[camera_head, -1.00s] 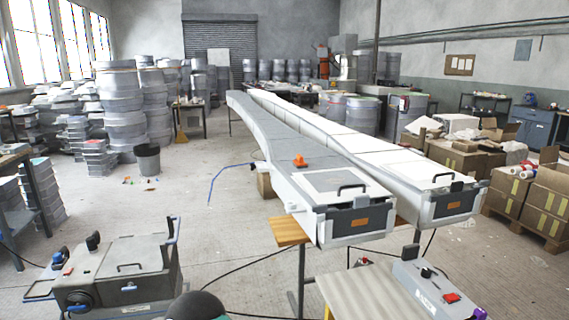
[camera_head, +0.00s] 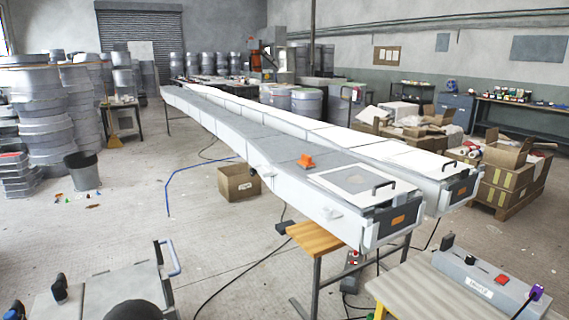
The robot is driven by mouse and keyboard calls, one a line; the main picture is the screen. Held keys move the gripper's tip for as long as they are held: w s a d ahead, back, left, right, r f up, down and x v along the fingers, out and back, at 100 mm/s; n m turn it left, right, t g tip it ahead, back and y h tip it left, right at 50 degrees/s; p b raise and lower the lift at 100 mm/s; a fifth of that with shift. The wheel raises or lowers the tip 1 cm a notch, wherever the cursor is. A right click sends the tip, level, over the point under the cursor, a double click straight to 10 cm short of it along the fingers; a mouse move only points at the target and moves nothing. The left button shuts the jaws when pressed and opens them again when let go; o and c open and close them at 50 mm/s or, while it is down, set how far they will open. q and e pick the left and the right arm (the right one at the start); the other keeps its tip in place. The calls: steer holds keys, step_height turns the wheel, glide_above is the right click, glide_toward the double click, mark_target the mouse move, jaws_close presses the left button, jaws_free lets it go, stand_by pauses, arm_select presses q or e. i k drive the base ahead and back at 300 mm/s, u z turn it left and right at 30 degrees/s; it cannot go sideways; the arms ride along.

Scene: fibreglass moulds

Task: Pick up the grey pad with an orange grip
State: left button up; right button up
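A small orange grip (camera_head: 306,160) stands on the grey top of the nearer long mould, just behind the pale framed panel at its near end. The grey pad under the grip cannot be told apart from the grey mould surface at this size. Neither of my grippers is in view, and nothing touches the orange grip.
The long mould (camera_head: 269,178) rests on a stand with a wooden board (camera_head: 315,238). A bench with a control box (camera_head: 484,276) is at lower right. A grey machine (camera_head: 120,280) is at lower left. A cardboard box (camera_head: 239,182) and cables lie on otherwise open floor.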

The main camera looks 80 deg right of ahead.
mark_target(306, 162)
steer(key=u, duration=0.2)
steer(key=i, duration=0.45)
steer(key=z, duration=3.05)
steer(key=i, duration=0.95)
steer(key=u, duration=0.5)
